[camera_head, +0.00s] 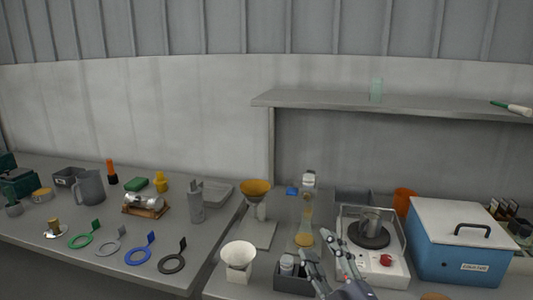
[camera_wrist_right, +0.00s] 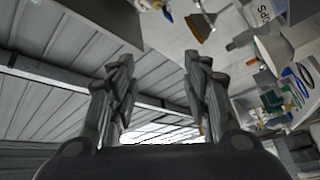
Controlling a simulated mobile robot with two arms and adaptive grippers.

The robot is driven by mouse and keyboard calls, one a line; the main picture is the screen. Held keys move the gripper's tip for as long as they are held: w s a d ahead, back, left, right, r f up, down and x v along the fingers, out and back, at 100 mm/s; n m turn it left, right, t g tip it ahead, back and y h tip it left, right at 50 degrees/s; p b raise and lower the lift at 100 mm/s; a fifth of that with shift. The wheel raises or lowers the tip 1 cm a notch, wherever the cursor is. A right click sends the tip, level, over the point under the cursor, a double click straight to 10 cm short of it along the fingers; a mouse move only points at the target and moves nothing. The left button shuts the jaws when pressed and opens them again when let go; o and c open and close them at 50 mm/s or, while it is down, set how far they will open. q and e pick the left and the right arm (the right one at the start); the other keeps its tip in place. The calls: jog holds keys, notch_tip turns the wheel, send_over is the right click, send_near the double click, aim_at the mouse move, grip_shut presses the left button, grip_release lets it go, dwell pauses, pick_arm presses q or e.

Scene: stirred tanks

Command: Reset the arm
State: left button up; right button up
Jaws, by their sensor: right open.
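My right gripper (camera_head: 326,248) is at the bottom of the head view, in front of the right bench, with its two fingers spread apart. In the right wrist view the same gripper (camera_wrist_right: 157,75) shows its fingers well apart with nothing between them. The bench objects look tilted at the upper right of that view. My left gripper is not in view.
Close to the right gripper are a grey bin with small items (camera_head: 291,277), a white stirrer with a metal beaker (camera_head: 374,257) and a flask (camera_head: 305,232). A blue box (camera_head: 458,250) stands to the right. A shelf (camera_head: 420,107) runs above. The left bench (camera_head: 70,170) holds several rings.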

jog(key=s+d+f+m+g+h, duration=0.25)
jog(key=s+f, duration=0.25)
jog(key=f, duration=0.3)
jog(key=s+d+f+m+g+h, duration=0.25)
jog(key=s+f+m+g, duration=0.2)
jog(key=f, duration=0.35)
jog(key=s+d+f+m+g+h, duration=0.1)
jog(key=s+d+f+m+g, duration=0.3)
jog(key=f, duration=0.4)
jog(key=s+f+m+g, duration=0.1)
jog(key=s+f+g, duration=0.2)
jog(key=s, duration=0.5)
jog(key=s+f+g, duration=0.2)
jog(key=s+f, duration=0.1)
jog(key=s, duration=0.4)
notch_tip(320, 180, down, 27)
jog(key=s+g, duration=0.2)
jog(key=s+d+f, duration=0.3)
jog(key=s+f, duration=1.3)
jog(key=s, duration=0.1)
jog(key=shift+g, duration=0.4)
